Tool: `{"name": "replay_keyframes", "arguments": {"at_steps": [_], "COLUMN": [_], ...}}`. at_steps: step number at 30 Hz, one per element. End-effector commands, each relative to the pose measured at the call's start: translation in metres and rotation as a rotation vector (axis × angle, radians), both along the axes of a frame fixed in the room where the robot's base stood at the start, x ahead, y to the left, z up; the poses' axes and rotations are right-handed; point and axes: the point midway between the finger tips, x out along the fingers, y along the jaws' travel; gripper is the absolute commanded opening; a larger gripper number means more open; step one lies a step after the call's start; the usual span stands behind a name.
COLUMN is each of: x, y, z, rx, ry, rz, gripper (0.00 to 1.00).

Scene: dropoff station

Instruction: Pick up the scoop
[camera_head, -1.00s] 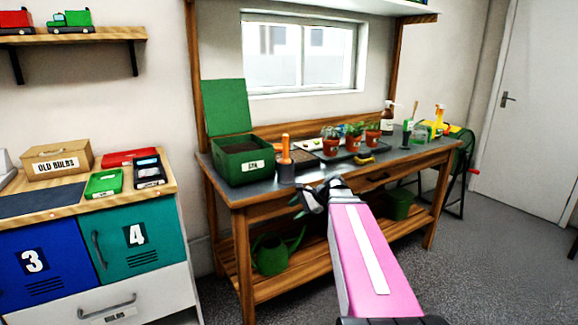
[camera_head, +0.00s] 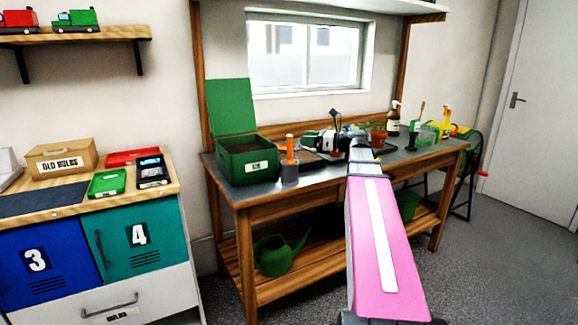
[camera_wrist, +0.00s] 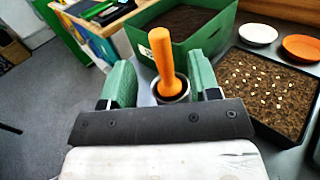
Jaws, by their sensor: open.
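The scoop (camera_wrist: 165,60) shows as an orange handle standing upright in a small grey cup (camera_wrist: 185,91); its lower end is hidden inside the cup. In the head view the scoop (camera_head: 290,146) and cup (camera_head: 289,174) stand near the front left of the workbench, beside the green bin. My gripper (camera_wrist: 160,62) is open, with its two green fingers to the left and right of the handle in the wrist view. I cannot tell how far the handle is from the fingers in depth. In the head view my gripper (camera_head: 322,141) is above the bench, right of the scoop.
The green bin (camera_head: 248,166) of soil has its lid raised behind it. A black seed tray (camera_wrist: 283,119) lies on the bench (camera_head: 215,170), with a white saucer (camera_wrist: 258,35) and orange saucer (camera_wrist: 301,47) behind. Pots and bottles stand further right. A locker cabinet (camera_head: 150,290) is at left.

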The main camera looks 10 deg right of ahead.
Motion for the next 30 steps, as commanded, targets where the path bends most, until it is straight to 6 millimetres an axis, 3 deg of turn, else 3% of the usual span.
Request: {"name": "replay_keyframes", "arguments": {"at_steps": [4,14,22,30], "x": [0.011,0.021,0.037,0.039], "y": [0.021,0.043,0.075,0.080], "z": [-0.001,-0.002,-0.003,-0.003], "rx": [-0.002,-0.004,-0.004,-0.004], "ry": [0.000,0.000,0.000,0.000], "rz": [0.002,0.001,0.002,0.000], "gripper": [0.56,0.56,0.56,0.56]}}
